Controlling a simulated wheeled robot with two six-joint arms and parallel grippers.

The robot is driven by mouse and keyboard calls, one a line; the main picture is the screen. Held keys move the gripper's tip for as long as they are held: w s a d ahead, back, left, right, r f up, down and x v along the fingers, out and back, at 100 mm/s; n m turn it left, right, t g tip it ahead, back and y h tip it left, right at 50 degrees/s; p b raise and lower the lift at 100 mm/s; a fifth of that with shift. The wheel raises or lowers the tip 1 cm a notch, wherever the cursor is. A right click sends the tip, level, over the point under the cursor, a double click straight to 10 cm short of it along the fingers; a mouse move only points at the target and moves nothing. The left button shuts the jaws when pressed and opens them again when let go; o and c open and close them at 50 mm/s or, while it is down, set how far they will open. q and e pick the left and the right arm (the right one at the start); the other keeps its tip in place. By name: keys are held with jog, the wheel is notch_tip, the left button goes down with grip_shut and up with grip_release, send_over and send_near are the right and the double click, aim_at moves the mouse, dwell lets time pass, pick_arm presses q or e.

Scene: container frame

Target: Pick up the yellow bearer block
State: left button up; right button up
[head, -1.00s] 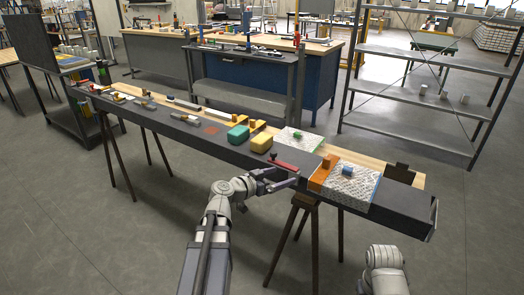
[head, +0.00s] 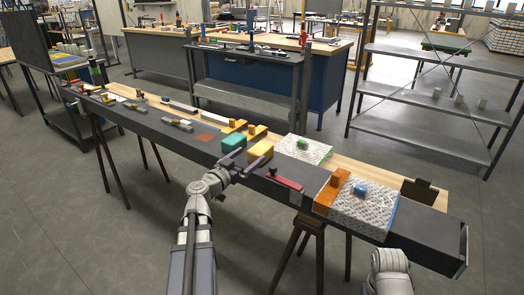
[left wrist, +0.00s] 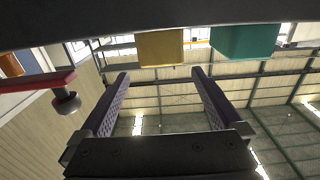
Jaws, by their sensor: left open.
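The yellow bearer block (head: 261,148) lies on the long dark beam, just to the right of a teal block (head: 233,141). My left gripper (head: 248,160) is open and empty at the beam's near side, close in front of the yellow block. In the left wrist view the yellow block (left wrist: 160,48) shows beyond the fingertips (left wrist: 160,72), between them from side to side. Its upper part there is hidden by a dark band. The teal block (left wrist: 246,42) is to its right. My right gripper is out of view; only a link of that arm shows.
A red tool (head: 285,181) lies on the beam to the right of my left gripper and also shows in the left wrist view (left wrist: 45,83). Further right are an orange block (head: 327,194) and a textured pad (head: 362,208). Orange pieces (head: 257,130) stand behind the yellow block.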

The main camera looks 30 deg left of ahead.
aim_at(260, 147)
pick_arm(q)
jog(key=shift+w, duration=0.1)
jog(key=shift+w, duration=1.35)
jog(key=shift+w+d+f+b, duration=0.1)
jog(key=shift+w+f+b, duration=0.1)
jog(key=shift+w, duration=1.1)
jog(key=shift+w+d+f+b, duration=0.1)
jog(key=shift+w+f+b, duration=0.05)
jog(key=shift+w, duration=1.15)
jog(key=shift+s, duration=0.1)
jog(key=shift+c, duration=0.4)
jog(key=c, duration=1.2)
jog(key=shift+o, duration=0.2)
jog(key=shift+r, duration=0.2)
notch_tip(260, 147, up, 10)
jog(key=p, duration=1)
